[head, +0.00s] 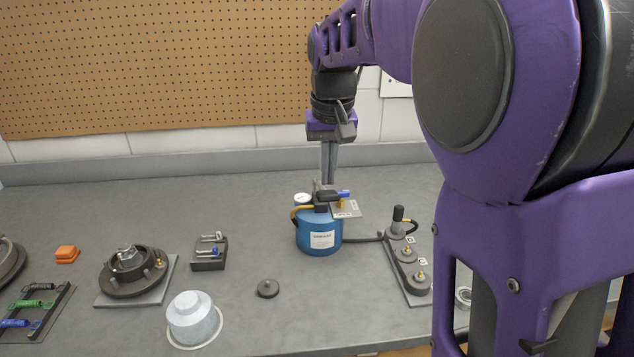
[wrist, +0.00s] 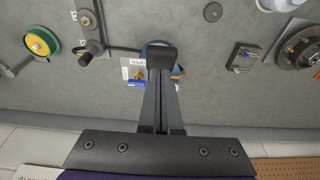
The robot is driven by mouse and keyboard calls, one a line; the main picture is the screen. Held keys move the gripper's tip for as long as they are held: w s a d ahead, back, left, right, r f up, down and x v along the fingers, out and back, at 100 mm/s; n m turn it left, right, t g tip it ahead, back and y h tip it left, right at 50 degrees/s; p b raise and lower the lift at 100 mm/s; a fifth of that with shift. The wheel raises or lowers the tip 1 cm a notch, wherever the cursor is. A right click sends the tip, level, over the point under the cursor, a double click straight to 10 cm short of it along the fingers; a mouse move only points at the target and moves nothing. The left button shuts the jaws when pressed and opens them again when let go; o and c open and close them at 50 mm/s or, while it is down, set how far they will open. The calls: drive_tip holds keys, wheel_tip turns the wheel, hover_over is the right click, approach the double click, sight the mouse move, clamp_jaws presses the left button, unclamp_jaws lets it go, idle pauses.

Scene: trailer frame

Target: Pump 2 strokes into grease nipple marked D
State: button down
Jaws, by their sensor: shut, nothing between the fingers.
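A blue grease pump (head: 319,238) with a white label stands mid-bench. A black hose (head: 363,239) runs from the pump to a grey nipple strip (head: 415,293). A black-topped coupling (head: 398,214) sits at the strip's far end, with brass nipples (head: 407,254) nearer. Their letters are unreadable.
Left of the pump are a grey disc (head: 267,288), a pale capped cylinder (head: 193,318), a small dark block with pins (head: 209,255), a hub (head: 132,272) on a plate, an orange block (head: 66,254) and a tool rack (head: 36,306). A pegboard (head: 160,60) stands behind.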

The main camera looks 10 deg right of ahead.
sight(328, 193)
idle(0.6)
drive_tip(key=shift+f+b, duration=0.45)
drive_tip(key=shift+f, duration=0.25)
drive_tip(key=shift+s+f+b, duration=0.2)
drive_tip(key=shift+f+b, duration=0.25)
drive_tip(key=shift+f, duration=0.1)
drive_tip(key=shift+s+f+b, duration=0.2)
drive_tip(key=shift+f+b, duration=0.25)
drive_tip(key=shift+f, duration=0.1)
drive_tip(key=shift+s+f, duration=0.25)
drive_tip(key=shift+f, duration=0.95)
